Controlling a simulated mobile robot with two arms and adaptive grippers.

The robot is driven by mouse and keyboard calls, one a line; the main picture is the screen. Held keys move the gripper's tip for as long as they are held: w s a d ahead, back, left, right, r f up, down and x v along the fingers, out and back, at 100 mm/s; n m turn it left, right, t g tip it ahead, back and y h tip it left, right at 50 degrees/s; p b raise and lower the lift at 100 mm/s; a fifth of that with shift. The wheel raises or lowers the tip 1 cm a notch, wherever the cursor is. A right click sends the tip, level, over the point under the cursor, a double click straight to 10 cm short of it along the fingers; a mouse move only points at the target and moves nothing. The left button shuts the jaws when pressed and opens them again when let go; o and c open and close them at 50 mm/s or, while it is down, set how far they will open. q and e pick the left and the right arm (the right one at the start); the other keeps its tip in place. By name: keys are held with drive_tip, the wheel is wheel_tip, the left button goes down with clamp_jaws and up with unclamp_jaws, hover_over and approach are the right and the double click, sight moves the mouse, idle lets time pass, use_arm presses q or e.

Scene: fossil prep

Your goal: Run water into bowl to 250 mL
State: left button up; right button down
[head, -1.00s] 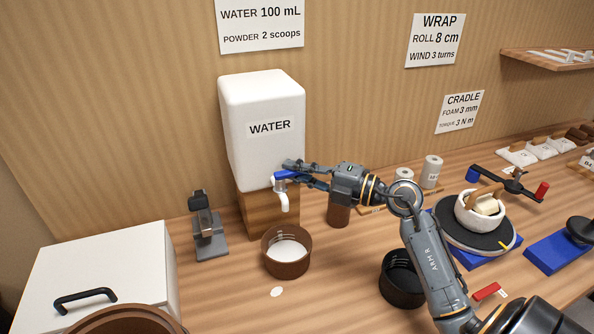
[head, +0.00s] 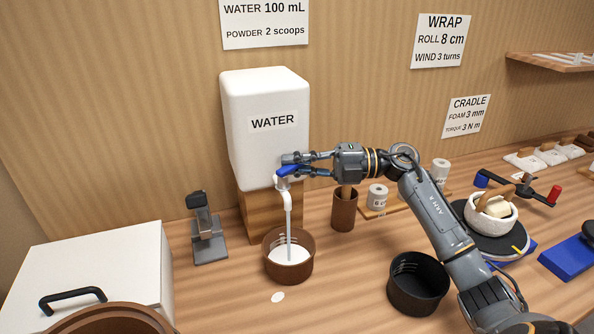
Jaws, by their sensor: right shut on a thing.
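The white water tank (head: 262,155) stands on a wooden block and is labelled WATER. Its white spout (head: 286,199) has a blue tap lever (head: 288,170). My right gripper (head: 290,165) is shut on the blue lever, which is tilted. A thin stream of water runs from the spout into the brown bowl (head: 276,272) directly below. The bowl has marks on its inner wall and white contents at the bottom; the exact level is too small to read. My left gripper is not in view.
A black bowl (head: 418,285) stands at the right on the table. A brown cup (head: 344,212) stands behind the bowl. A grey device (head: 207,230) and a white box with a black handle (head: 95,275) are at the left. A white spot (head: 278,297) lies in front of the bowl.

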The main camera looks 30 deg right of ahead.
drive_tip(key=shift+f, duration=0.1)
drive_tip(key=c, duration=1.4)
unclamp_jaws()
drive_tip(key=v, duration=1.2)
drive_tip(key=shift+w+d, duration=0.1)
